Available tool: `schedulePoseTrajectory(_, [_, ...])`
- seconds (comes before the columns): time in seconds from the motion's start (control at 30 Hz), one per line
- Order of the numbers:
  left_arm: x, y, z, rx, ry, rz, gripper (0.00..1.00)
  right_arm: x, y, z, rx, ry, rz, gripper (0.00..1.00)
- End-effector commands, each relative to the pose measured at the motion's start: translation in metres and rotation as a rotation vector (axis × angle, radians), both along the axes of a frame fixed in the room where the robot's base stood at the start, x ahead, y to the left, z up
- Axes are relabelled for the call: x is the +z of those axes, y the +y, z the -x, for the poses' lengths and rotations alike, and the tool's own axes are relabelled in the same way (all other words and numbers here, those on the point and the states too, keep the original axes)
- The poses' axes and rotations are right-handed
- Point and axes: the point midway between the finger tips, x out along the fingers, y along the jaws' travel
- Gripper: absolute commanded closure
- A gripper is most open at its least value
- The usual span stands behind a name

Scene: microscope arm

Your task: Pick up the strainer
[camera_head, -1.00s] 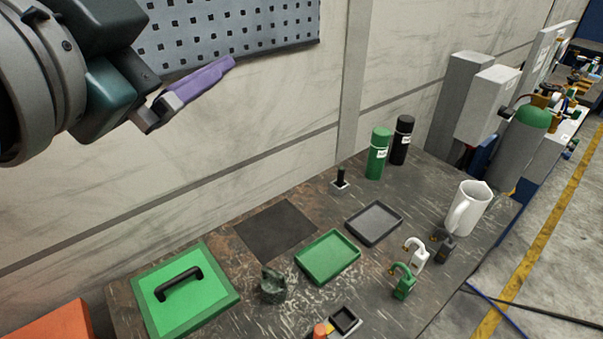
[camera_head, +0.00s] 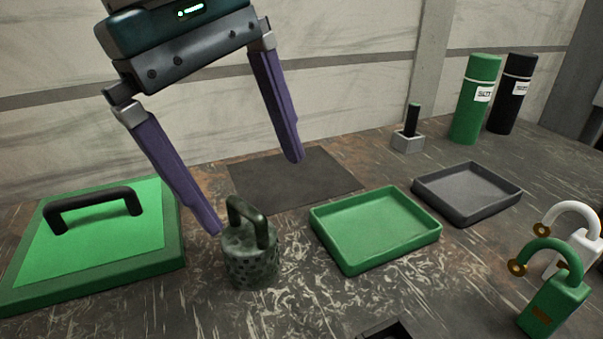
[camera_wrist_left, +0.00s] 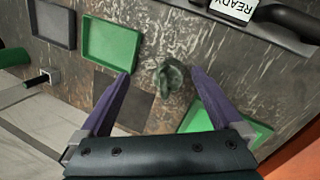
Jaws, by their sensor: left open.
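The strainer (camera_head: 250,262) is a dark green, perforated cup with a loop handle on top. It stands upright on the worn table, left of the green tray. My left gripper (camera_head: 257,195) is open, its two purple fingers spread wide and pointing down. In the head view, the left fingertip is close beside the strainer's handle and the other fingertip is farther back, over the dark mat. In the left wrist view the strainer (camera_wrist_left: 170,76) shows between and ahead of the open fingers (camera_wrist_left: 162,75), with nothing held. My right gripper is not in view.
A green tray (camera_head: 376,262) and a grey tray (camera_head: 467,219) lie to the right. A green block with a black handle (camera_head: 92,204) is at the left. Padlocks (camera_head: 556,296) stand at the right front. Two bottles (camera_head: 475,100) stand at the back. A dark flat mat (camera_head: 290,185) lies behind the strainer.

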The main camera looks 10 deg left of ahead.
Motion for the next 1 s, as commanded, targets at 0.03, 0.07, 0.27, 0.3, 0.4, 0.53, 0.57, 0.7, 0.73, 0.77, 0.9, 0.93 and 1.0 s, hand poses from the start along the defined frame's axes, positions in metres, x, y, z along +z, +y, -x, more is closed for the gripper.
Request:
schedulePoseTrajectory(0.03, [-0.012, 0.014, -0.006, 0.005, -0.016, -0.062, 0.0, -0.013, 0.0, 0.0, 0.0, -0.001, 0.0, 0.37])
schedulePoseTrajectory(0.07, [-0.012, 0.021, -0.008, 0.007, -0.022, -0.091, 0.0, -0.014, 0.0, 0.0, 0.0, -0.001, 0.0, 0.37])
schedulePoseTrajectory(0.27, [-0.032, 0.031, -0.013, 0.01, -0.024, -0.147, 0.0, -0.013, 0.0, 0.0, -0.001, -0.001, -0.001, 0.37])
schedulePoseTrajectory(0.3, [-0.038, 0.03, -0.014, 0.011, -0.024, -0.145, 0.0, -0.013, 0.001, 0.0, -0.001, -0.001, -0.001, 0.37])
schedulePoseTrajectory(0.4, [-0.05, 0.028, -0.017, 0.01, -0.026, -0.142, 0.0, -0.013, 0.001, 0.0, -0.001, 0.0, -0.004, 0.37])
schedulePoseTrajectory(0.53, [-0.06, 0.028, -0.019, 0.012, -0.025, -0.142, 0.0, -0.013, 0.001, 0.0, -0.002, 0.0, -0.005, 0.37])
schedulePoseTrajectory(0.57, [-0.063, 0.028, -0.02, 0.012, -0.025, -0.141, 0.0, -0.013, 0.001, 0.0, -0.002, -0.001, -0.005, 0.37])
schedulePoseTrajectory(0.7, [-0.085, 0.03, -0.026, 0.012, -0.022, -0.14, 0.0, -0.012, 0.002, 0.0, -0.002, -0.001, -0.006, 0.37])
schedulePoseTrajectory(0.73, [-0.09, 0.03, -0.027, 0.012, -0.023, -0.14, 0.0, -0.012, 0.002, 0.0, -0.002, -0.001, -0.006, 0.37])
schedulePoseTrajectory(0.77, [-0.095, 0.029, -0.028, 0.011, -0.024, -0.14, 0.0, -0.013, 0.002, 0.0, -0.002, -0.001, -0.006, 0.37])
schedulePoseTrajectory(0.9, [-0.107, 0.027, -0.031, 0.011, -0.027, -0.14, 0.0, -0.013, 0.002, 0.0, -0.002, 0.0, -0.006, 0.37])
schedulePoseTrajectory(0.93, [-0.107, 0.027, -0.031, 0.011, -0.027, -0.14, 0.0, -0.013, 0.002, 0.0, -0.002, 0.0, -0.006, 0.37])
schedulePoseTrajectory(1.0, [-0.108, 0.027, -0.031, 0.01, -0.028, -0.14, 0.0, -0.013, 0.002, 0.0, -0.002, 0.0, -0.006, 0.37])
